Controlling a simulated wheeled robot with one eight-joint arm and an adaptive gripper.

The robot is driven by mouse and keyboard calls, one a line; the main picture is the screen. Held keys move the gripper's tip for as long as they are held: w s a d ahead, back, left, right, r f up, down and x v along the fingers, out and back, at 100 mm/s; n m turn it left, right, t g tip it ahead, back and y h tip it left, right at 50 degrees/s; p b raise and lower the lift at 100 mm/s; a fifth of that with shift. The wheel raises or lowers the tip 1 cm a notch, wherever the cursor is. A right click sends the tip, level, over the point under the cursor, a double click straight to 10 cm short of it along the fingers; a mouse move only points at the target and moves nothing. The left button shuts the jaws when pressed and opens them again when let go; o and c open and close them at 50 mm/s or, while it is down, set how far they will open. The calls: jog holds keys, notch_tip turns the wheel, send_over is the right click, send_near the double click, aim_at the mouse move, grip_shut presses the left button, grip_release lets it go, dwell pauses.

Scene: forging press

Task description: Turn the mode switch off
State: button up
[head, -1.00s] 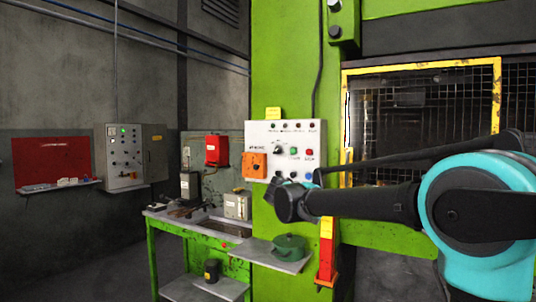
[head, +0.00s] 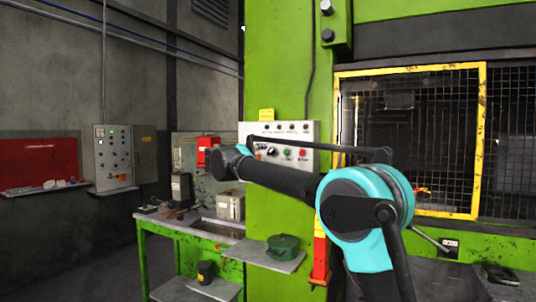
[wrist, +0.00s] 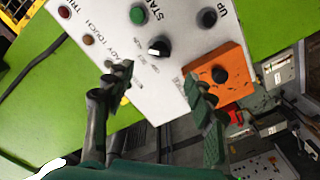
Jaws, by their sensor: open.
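A black rotary knob with a white mark (wrist: 158,47) sits on the white control panel (wrist: 110,22) in the wrist view; it appears to be the mode switch. The knob also shows in the head view (head: 271,151), just above my arm. My gripper (wrist: 156,76) is open, with one dark finger at each side below the knob in the picture. I cannot tell whether either finger touches the panel. In the head view my wrist and arm cover the lower part of the panel and hide the fingers.
An orange plate with a black button (wrist: 219,75) is close to the right finger. A yellow-framed mesh guard (head: 410,211) is at right.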

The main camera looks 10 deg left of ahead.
jog(key=x, duration=0.9)
jog(key=shift+w+d, duration=0.2)
jog(key=shift+w, duration=0.1)
jog(key=c, duration=1.2)
